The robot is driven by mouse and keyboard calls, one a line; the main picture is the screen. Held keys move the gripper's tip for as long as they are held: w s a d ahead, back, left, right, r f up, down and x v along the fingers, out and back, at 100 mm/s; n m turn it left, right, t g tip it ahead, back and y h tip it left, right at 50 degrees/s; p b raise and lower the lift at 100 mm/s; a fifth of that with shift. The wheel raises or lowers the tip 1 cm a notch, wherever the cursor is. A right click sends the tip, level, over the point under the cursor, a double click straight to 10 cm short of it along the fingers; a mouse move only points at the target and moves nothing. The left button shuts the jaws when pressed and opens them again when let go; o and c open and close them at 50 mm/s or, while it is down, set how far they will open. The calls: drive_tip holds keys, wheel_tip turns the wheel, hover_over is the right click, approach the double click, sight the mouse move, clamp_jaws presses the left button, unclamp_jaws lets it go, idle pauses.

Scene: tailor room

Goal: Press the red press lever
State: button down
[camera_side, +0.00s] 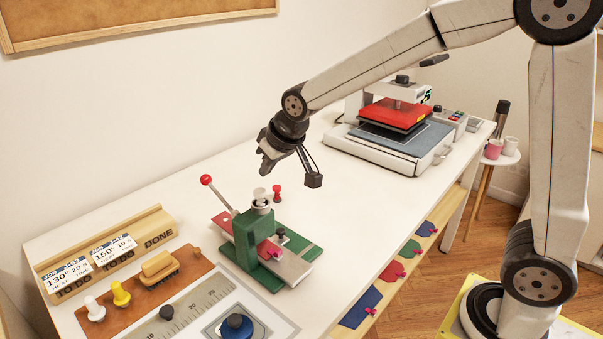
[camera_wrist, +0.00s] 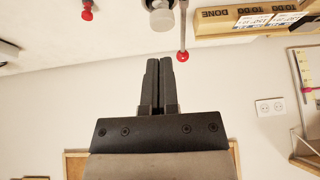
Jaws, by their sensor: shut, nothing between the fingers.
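The green hand press (camera_side: 256,245) stands on the white table in the side view. Its lever (camera_side: 206,180) has a red ball on a thin metal rod, leaning up to the left. In the wrist view the lever's red ball (camera_wrist: 182,56) hangs near the upper middle, just right of my fingertips. My gripper (camera_side: 264,165) is above and behind the press, right of the lever ball and apart from it. In the wrist view my gripper (camera_wrist: 160,62) has its two dark fingers together with nothing between them.
A small red knob (camera_side: 277,190) stands behind the press. A heat press with a red top (camera_side: 396,113) is at the far right. A wooden card rack (camera_side: 105,250) and a brown tool board (camera_side: 150,290) lie at left.

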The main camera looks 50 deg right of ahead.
drive_tip(key=w+a+r+t, duration=0.1)
drive_tip(key=w+a+r, duration=0.1)
drive_tip(key=w+r, duration=0.3)
drive_tip(key=shift+w+a+r, duration=0.15)
drive_tip(key=shift+w+a, duration=0.2)
approach(208, 177)
drive_tip(key=x, duration=0.4)
drive_tip(key=shift+s+d+f, duration=0.2)
drive_tip(key=shift+s+f, duration=0.05)
drive_tip(key=shift+f, duration=0.2)
drive_tip(key=shift+w+a+f, duration=0.2)
drive_tip(key=shift+w+f, duration=0.65)
drive_tip(key=shift+w, duration=0.2)
drive_tip(key=shift+w+f, duration=0.1)
drive_tip(key=shift+w, duration=0.05)
